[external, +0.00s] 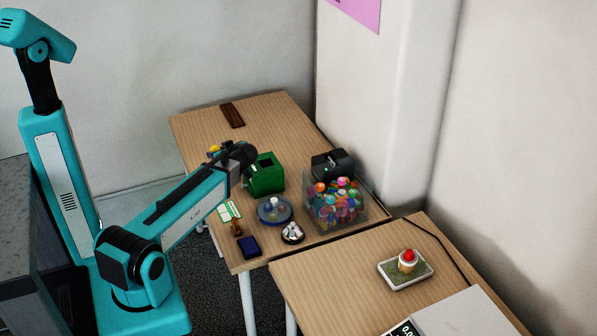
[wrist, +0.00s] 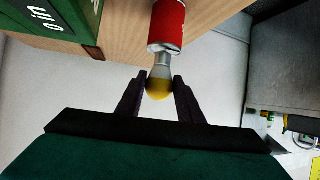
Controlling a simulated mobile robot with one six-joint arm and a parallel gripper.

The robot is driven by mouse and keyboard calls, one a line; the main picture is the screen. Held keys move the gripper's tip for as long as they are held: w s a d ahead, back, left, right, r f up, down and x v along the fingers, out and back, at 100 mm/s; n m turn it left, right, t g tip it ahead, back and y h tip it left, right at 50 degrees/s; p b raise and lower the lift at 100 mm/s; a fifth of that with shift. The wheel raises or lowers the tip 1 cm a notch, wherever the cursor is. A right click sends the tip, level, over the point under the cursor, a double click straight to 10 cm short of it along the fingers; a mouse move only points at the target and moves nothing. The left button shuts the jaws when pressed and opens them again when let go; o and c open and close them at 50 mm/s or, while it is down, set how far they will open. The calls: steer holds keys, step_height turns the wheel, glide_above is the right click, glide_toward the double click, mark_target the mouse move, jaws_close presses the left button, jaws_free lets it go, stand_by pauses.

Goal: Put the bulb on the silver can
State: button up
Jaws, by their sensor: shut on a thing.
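In the wrist view, my gripper (wrist: 159,84) is shut on a bulb. The bulb (wrist: 158,89) has yellowish glass between the fingertips, and its grey metal base points toward a can. The can (wrist: 167,25) has a red side and a silver end that faces the bulb. The bulb's base looks very close to that end; I cannot tell whether they touch. In the external view, the end of my arm is over the far table beside the green box (external: 265,176). My fingers, the bulb and the can are not clear there.
The far table (external: 270,115) also holds a clear bin of colourful balls (external: 336,208), a black device (external: 332,163), a blue round dish (external: 274,212) and a dark blue box (external: 249,246). A tray (external: 393,279) sits on the near table. The far table's back is mostly clear.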

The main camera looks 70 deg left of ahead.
steer(key=o, duration=0.9)
steer(key=shift+c, duration=0.2)
steer(key=shift+r+p, duration=0.2)
steer(key=shift+p, duration=0.2)
steer(key=b+v, duration=0.2)
steer(key=v, duration=1)
steer(key=shift+b, duration=0.35)
steer(key=shift+s+a+f, duration=0.1)
steer(key=shift+f, duration=0.1)
steer(key=shift+p+x, duration=1.2)
steer(key=shift+x, duration=4.55)
steer(key=shift+r, duration=0.1)
